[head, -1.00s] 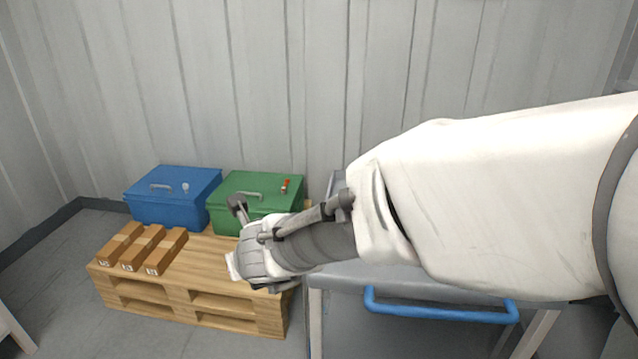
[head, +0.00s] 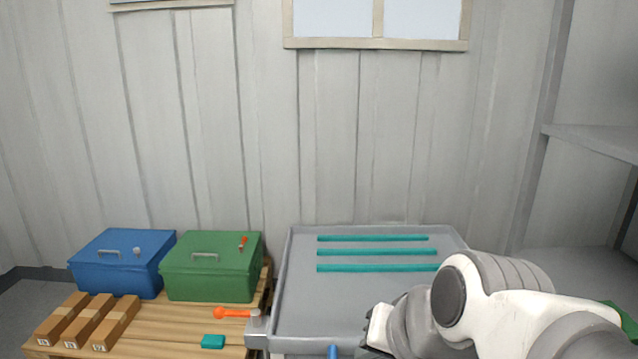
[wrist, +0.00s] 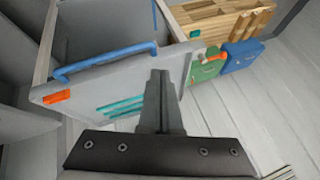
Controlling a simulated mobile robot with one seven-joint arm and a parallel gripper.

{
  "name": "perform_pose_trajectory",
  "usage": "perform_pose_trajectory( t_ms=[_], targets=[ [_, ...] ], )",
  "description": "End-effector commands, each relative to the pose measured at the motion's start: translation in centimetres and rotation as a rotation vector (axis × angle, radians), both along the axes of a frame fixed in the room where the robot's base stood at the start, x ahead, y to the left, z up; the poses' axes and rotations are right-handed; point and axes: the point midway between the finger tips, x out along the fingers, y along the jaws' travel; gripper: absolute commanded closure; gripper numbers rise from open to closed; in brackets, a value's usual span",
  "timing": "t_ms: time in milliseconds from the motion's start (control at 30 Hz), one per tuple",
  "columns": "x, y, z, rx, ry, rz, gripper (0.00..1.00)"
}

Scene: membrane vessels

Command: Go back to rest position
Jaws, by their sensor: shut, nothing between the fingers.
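My gripper (wrist: 160,78) is shut and empty in the wrist view, its fingers pressed together in front of the grey cart. In the head view my arm is folded at the lower right, with the hand (head: 392,328) over the cart's front right part. The grey cart (head: 300,290) has three teal strips (head: 375,252) lying side by side on its top. They also show in the wrist view (wrist: 122,106), partly hidden by my fingers.
Left of the cart, a wooden pallet (head: 180,325) carries a blue box (head: 118,265), a green box (head: 212,268), several cardboard cartons (head: 85,322), an orange-headed tool (head: 222,313) and a teal block (head: 213,342). The cart's blue handle (wrist: 105,62) is near an orange piece (wrist: 57,97). A shelf (head: 595,140) stands right.

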Motion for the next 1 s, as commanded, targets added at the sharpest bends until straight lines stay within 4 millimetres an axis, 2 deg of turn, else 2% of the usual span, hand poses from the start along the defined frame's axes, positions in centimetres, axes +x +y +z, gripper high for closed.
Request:
perform_pose_trajectory(
  t_ms=[33, 167, 200, 700, 833, 1000],
  targets=[
    [-1.2, -2.2, -0.2, -0.095, -0.002, 0.037, 1.00],
    [-4.5, -7.6, -0.9, -0.341, 0.032, 0.142, 1.00],
    [-4.7, -8.0, 0.7, -0.365, 0.041, 0.157, 1.00],
    [-4.4, -7.6, 13.4, -0.353, 0.040, 0.156, 1.00],
    [-4.4, -7.6, 15.3, -0.353, 0.039, 0.155, 1.00],
    [-4.4, -7.6, 16.1, -0.353, 0.039, 0.155, 1.00]
  ],
)
